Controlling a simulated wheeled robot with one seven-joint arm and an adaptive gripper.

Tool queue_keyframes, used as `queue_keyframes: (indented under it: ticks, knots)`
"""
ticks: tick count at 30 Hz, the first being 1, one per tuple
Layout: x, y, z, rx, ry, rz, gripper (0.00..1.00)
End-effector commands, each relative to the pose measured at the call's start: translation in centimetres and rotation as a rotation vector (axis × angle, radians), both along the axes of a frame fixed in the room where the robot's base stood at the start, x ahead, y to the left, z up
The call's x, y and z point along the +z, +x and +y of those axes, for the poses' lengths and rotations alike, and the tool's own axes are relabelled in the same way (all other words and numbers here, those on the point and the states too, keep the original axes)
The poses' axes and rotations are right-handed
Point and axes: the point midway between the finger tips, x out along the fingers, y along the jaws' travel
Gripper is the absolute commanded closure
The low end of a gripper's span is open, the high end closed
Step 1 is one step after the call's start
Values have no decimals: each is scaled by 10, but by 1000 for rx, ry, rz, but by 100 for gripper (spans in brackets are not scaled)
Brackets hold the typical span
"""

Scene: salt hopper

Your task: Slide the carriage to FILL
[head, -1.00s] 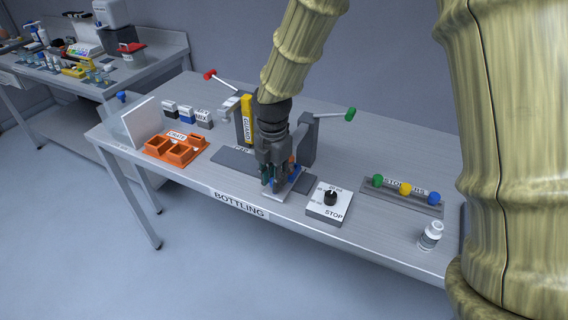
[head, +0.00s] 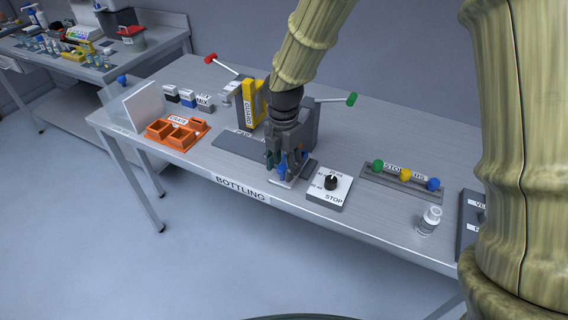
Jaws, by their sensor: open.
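My gripper (head: 283,168) points down over the right end of the dark rail plate (head: 237,147) on the bottling table. Its jaws are open, around or just in front of a blue part (head: 282,172), which seems to belong to the carriage (head: 292,180). The carriage is a light grey plate near the front edge, mostly hidden under my gripper. Whether the fingers touch it, I cannot tell. The lettering on the rail plate is partly hidden, and I cannot read a FILL mark.
A yellow guard (head: 254,103) and a station with a green-tipped lever (head: 350,99) stand behind my gripper. The STOP dial box (head: 330,189) is close on the right. An orange crate (head: 177,134) is at left, the stoppers rack (head: 400,183) and a white bottle (head: 429,220) at right.

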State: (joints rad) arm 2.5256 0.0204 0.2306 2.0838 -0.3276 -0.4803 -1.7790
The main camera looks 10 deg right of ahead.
Motion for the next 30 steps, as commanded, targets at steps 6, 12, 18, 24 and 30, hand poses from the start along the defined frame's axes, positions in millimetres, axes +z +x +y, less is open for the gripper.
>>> queue_keyframes:
  ticks: [6,12,18,24,30]
  knots:
    - [17,1,-1,-2,3,-3,52]
    - [52,1,-1,-3,3,-3,52]
    - [87,1,-1,-3,3,-3,52]
    - [111,0,-2,-2,1,0,52]
    - [119,0,-2,-2,1,1,52]
